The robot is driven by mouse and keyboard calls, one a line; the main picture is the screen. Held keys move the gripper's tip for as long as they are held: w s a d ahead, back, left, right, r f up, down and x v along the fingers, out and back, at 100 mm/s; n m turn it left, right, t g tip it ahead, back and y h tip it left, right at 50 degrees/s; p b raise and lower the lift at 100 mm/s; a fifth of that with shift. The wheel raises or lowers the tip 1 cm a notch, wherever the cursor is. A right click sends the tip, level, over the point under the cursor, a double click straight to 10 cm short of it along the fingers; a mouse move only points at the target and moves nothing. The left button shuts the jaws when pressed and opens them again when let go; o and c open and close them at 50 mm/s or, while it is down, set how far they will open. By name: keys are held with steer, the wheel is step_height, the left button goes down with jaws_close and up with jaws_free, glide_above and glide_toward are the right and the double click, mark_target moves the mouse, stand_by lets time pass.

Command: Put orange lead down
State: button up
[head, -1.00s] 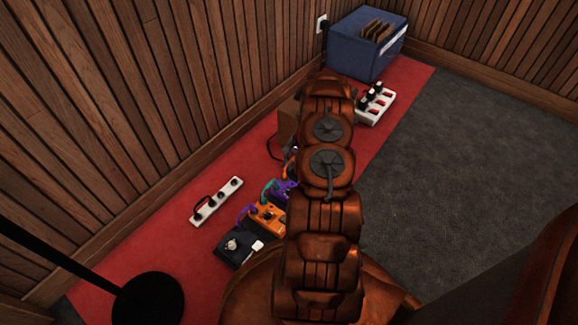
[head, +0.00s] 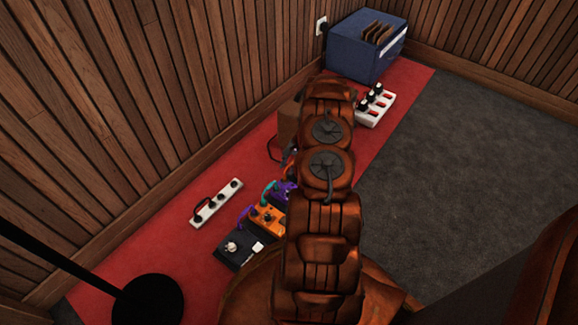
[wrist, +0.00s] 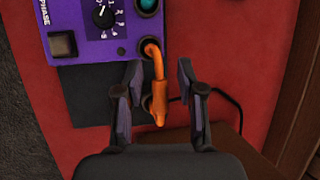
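The orange lead (wrist: 158,88) shows in the wrist view. Its upper plug end sits at a socket on the lower edge of a purple pedal (wrist: 90,35), and the rest bends down from it. My gripper (wrist: 157,80) is open, with one finger on each side of the lead and a visible gap on both sides. The lead's lower end comes down between the fingers, near a dark block. In the head view my arm hides the gripper and most of the lead.
In the head view, an orange pedal (head: 267,217) and a black pedal (head: 238,246) stand on the red mat (head: 150,255). A white power strip (head: 216,203) lies to their left. A black stand base (head: 148,301) is at lower left. A blue crate (head: 362,50) stands at the back.

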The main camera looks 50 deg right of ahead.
steer(key=p+v, duration=0.4)
steer(key=v, duration=0.8)
steer(key=w+a+r+n+g, duration=0.1)
steer(key=w+a+r+n, duration=0.15)
steer(key=a+r, duration=0.8)
steer(key=w+a+r+n+g, duration=0.15)
steer(key=a+r+n, duration=0.25)
steer(key=a+r, duration=0.65)
steer(key=s+a+r+n+g+h, duration=0.1)
steer(key=s+a+r+n, duration=0.2)
steer(key=s+a+r, duration=0.45)
steer(key=s+a+r+n+g+h, duration=0.15)
steer(key=s+a+r+n, duration=0.3)
steer(key=s+a, duration=0.55)
steer(key=s+a+r+n+h, duration=0.1)
steer(key=s+a, duration=0.1)
steer(key=s, duration=0.5)
steer(key=s+a+r+n+h, duration=0.1)
steer(key=s+a, duration=0.2)
steer(key=s, duration=0.3)
steer(key=shift+s+a+r+n+g, duration=0.25)
steer(key=shift+s+r+n+g, duration=0.05)
steer(key=shift+s+r+n, duration=0.1)
